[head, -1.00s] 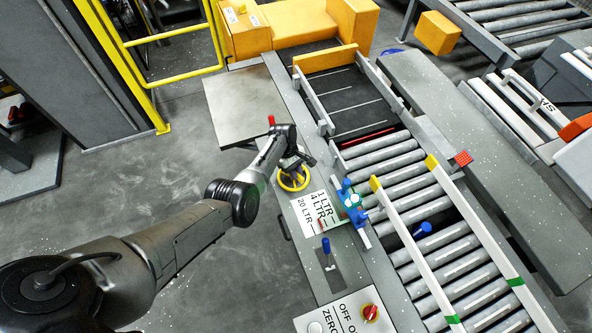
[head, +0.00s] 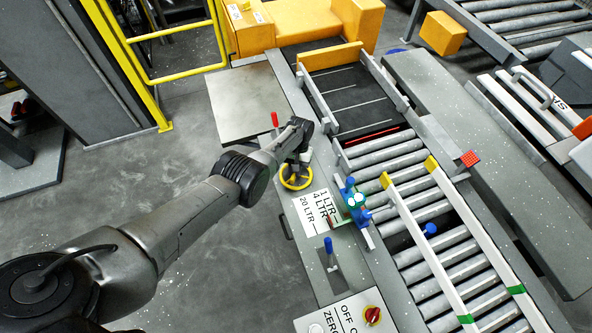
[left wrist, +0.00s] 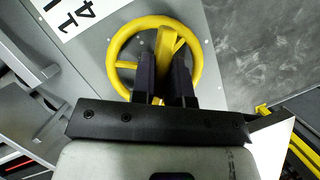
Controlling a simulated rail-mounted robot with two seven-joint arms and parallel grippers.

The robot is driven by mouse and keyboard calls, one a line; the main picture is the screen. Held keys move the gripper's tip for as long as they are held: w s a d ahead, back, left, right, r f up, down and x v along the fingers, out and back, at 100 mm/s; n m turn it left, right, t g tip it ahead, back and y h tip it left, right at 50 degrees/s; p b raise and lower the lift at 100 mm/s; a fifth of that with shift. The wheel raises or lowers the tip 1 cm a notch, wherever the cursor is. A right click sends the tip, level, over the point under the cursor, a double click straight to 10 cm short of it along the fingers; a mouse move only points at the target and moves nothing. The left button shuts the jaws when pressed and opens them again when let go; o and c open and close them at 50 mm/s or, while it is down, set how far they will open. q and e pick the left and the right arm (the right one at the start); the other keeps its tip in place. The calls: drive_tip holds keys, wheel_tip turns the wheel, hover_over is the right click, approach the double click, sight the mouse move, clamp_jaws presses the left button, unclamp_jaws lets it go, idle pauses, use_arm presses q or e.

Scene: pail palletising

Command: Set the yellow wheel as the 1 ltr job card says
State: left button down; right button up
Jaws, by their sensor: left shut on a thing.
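The yellow wheel (head: 284,183) lies on the grey side panel of the roller line in the head view. It also shows in the left wrist view (left wrist: 113,62). My left gripper (head: 298,163) is over the wheel. In the left wrist view, its dark fingers (left wrist: 163,68) are shut on a yellow bar of the wheel inside the rim. The white scale card (head: 317,209) beside the wheel reads 1 LTR, 4 LTR and 20 LTR. A thin green pointer (head: 342,222) lies near its lower edge; its exact mark is too small to tell. My right gripper is not in view.
A blue clamp (head: 355,203) stands beside the card, at the rollers' edge. A blue-topped lever (head: 329,246) and a red-and-yellow switch (head: 372,315) are nearer. A red-tipped handle (head: 275,119) stands close to my left wrist. Yellow-ended guide rails (head: 432,164) run over the rollers.

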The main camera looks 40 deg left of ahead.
use_arm(q)
drive_tip(key=m, duration=0.2)
drive_tip(key=m+y, duration=0.1)
drive_tip(key=shift+a+m+g, duration=0.2)
drive_tip(key=shift+m+g, duration=0.1)
drive_tip(key=shift+m, duration=0.1)
drive_tip(key=m+y, duration=0.1)
drive_tip(key=m, duration=0.1)
drive_tip(key=m+y+p, duration=0.1)
drive_tip(key=m, duration=0.1)
drive_tip(key=shift+a+m, duration=0.2)
drive_tip(key=shift+m, duration=0.2)
drive_tip(key=c, duration=1.1)
unclamp_jaws()
drive_tip(key=shift+r, duration=0.25)
drive_tip(key=p+v, duration=0.3)
drive_tip(key=v, duration=1)
drive_tip(key=shift+s+d+r, duration=0.1)
drive_tip(key=shift+d+r, duration=0.1)
